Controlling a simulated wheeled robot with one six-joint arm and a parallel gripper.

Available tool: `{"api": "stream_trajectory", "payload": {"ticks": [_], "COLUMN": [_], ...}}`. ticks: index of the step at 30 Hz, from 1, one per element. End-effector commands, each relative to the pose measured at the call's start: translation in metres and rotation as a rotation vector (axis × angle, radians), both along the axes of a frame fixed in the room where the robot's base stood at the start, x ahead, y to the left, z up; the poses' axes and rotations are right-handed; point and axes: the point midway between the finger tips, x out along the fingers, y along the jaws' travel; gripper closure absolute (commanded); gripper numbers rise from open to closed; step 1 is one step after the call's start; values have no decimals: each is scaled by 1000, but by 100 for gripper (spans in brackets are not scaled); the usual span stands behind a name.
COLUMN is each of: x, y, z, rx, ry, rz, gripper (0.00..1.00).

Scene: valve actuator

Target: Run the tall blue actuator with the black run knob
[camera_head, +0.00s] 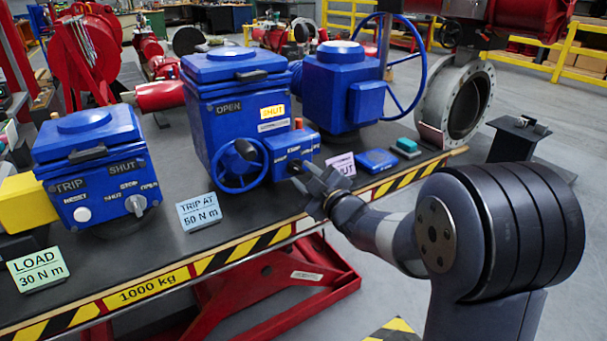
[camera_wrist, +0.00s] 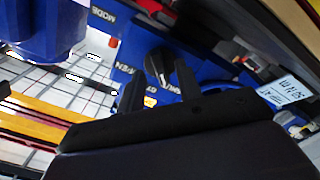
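The tall blue actuator (camera_head: 217,112) stands mid-bench with a blue handwheel (camera_head: 222,182) on its front. Its upper face reads OPEN on the left and has a yellow SHUT panel (camera_head: 272,112). A smaller blue control box (camera_head: 285,146) projects at its lower right, with an orange-red piece on top. The black run knob (camera_wrist: 157,63) shows in the wrist view, with OPEN and partly hidden lettering around it. My gripper (camera_head: 304,177) is open in front of this box and hides part of it. In the wrist view its fingers (camera_wrist: 151,88) are apart, close to the knob; contact is unclear.
A shorter blue actuator (camera_head: 92,150) with TRIP and SHUT labels stands left. Another blue actuator (camera_head: 338,90) with a large handwheel is behind right. Cards reading "LOAD 30 N m" (camera_head: 37,270) and "TRIP AT 50 N m" (camera_head: 198,212) stand along the bench's front (camera_head: 150,262). A flat blue piece (camera_head: 377,161) lies right.

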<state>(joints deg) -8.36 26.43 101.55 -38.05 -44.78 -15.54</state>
Motion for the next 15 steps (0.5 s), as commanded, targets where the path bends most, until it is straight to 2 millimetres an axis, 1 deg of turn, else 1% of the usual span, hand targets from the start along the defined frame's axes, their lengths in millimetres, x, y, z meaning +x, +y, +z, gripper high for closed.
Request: {"api": "stream_trajectory", "payload": {"ticks": [1,5,13,15], "x": [4,9,10,10], "y": [3,6,7,7], "z": [0,0,0,0], "rx": [0,0,0,0], "ry": [1,0,0,0], "rz": [1,0,-1,-1], "gripper": [66,66,66,72]}}
